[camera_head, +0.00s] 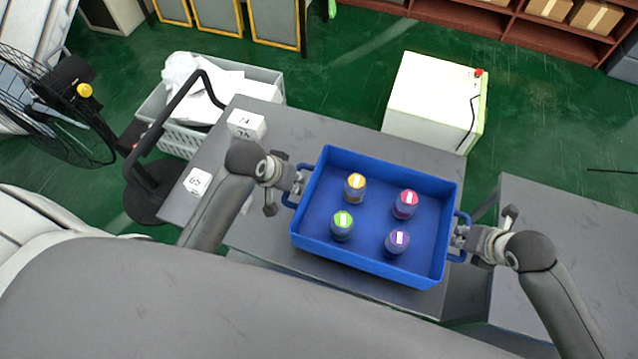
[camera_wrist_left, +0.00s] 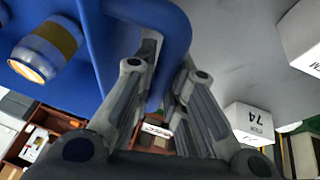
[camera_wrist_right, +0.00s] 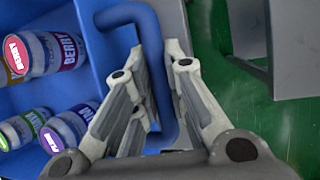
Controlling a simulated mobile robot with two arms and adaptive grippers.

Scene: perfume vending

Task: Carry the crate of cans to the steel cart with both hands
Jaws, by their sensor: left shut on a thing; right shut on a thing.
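A blue crate (camera_head: 375,215) holds upright cans with yellow (camera_head: 355,187), red (camera_head: 405,205), green (camera_head: 342,226) and purple (camera_head: 397,242) tops, standing apart. My left gripper (camera_head: 298,184) is shut on the crate's left handle, a blue bar that shows in the left wrist view (camera_wrist_left: 178,35). My right gripper (camera_head: 459,237) is shut on the right handle, which shows in the right wrist view (camera_wrist_right: 150,30). The crate is over a grey tabletop (camera_head: 310,135); I cannot tell if it touches. Another grey surface (camera_head: 575,240) stands at right; I cannot tell which is the steel cart.
White numbered boxes (camera_head: 246,124) (camera_head: 197,182) sit on the left of the grey tabletop. Beyond it are a grey basket (camera_head: 265,84), a white cabinet (camera_head: 425,105) and brown shelves (camera_head: 470,20). A black fan (camera_head: 60,105) is at far left. Green floor is open at right.

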